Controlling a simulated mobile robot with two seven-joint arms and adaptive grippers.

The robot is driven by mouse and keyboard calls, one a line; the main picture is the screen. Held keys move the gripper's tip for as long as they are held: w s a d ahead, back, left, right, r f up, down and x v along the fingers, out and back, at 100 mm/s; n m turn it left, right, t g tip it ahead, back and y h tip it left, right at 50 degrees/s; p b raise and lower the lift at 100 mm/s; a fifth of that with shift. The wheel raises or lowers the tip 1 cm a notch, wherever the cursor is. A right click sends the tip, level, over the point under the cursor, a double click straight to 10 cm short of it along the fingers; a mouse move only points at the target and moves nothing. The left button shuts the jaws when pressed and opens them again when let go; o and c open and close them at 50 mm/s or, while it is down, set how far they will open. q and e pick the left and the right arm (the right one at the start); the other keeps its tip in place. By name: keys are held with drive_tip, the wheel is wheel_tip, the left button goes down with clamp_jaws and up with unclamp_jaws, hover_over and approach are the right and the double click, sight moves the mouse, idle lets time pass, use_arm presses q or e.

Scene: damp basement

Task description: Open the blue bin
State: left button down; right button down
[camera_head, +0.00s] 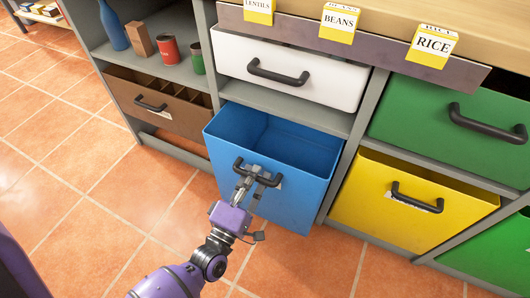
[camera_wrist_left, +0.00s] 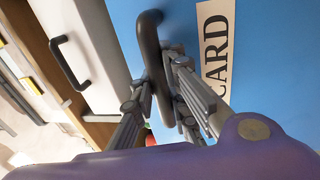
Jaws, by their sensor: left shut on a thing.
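The blue bin (camera_head: 283,190) is pulled partway out of the grey cabinet, and its open top shows an empty-looking inside. Its dark handle (camera_head: 257,170) is on the front face. My left gripper (camera_head: 249,183) is shut on that handle. The left wrist view shows the fingers closed around the dark handle (camera_wrist_left: 152,52), next to a label (camera_wrist_left: 214,45) reading "CARD" on the blue front (camera_wrist_left: 275,70). Part of the label is hidden behind the gripper. My right gripper is not in either view.
A white drawer (camera_head: 290,75) sits above the bin, a yellow bin (camera_head: 410,202) to its right and a brown drawer (camera_head: 160,104) to its left. Green bins (camera_head: 450,128) are at the far right. The tiled floor (camera_head: 80,165) in front is clear.

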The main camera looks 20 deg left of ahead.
use_arm(q)
drive_tip(key=s+p, duration=0.2)
drive_tip(key=s, duration=2)
drive_tip(key=shift+s+a, duration=0.15)
drive_tip(key=shift+a, duration=0.25)
drive_tip(key=shift+f, duration=0.15)
drive_tip(key=c, duration=2)
unclamp_jaws()
drive_tip(key=shift+c, duration=0.2)
